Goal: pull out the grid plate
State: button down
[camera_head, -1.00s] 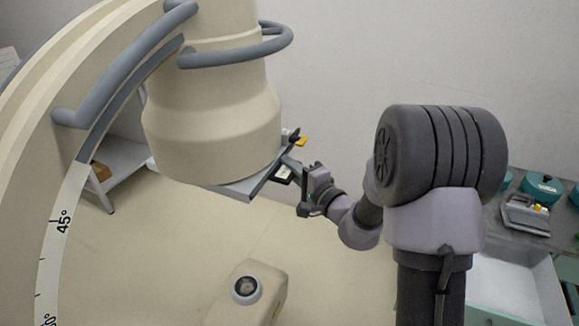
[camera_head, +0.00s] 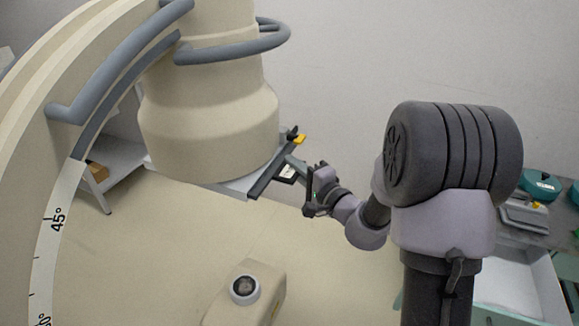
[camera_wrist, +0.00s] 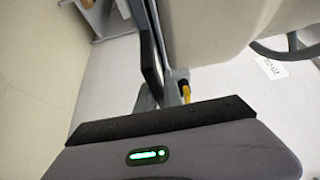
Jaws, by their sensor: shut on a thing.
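The grid plate (camera_head: 240,184) is a pale flat plate under the beige cylindrical head, with a dark grey bar (camera_head: 268,176) along its outer edge. Most of the plate is hidden beneath the head. A yellow tab (camera_head: 299,139) sits at the bar's far end and also shows in the wrist view (camera_wrist: 184,92). My gripper (camera_head: 294,171) is at the outer side of the bar, shut on the plate's handle. The fingertips are small and partly hidden. In the wrist view the dark bar (camera_wrist: 149,62) runs away from my gripper's dark body.
The beige head (camera_head: 208,125) with its grey ring rail hangs above the plate. A large curved arm with a degree scale (camera_head: 52,215) stands at left. A beige unit with a round knob (camera_head: 245,290) is below. A bench with teal items (camera_head: 540,185) is at right.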

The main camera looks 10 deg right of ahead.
jog(key=s+d+b, duration=0.5)
jog(key=s+d, duration=0.2)
jog(key=d, duration=0.3)
jog(key=s+d+b, duration=0.5)
jog(key=s+d, duration=0.2)
jog(key=d, duration=0.2)
jog(key=shift+s+d, duration=0.15)
jog(key=shift+d, duration=0.2)
dwell(3.8)
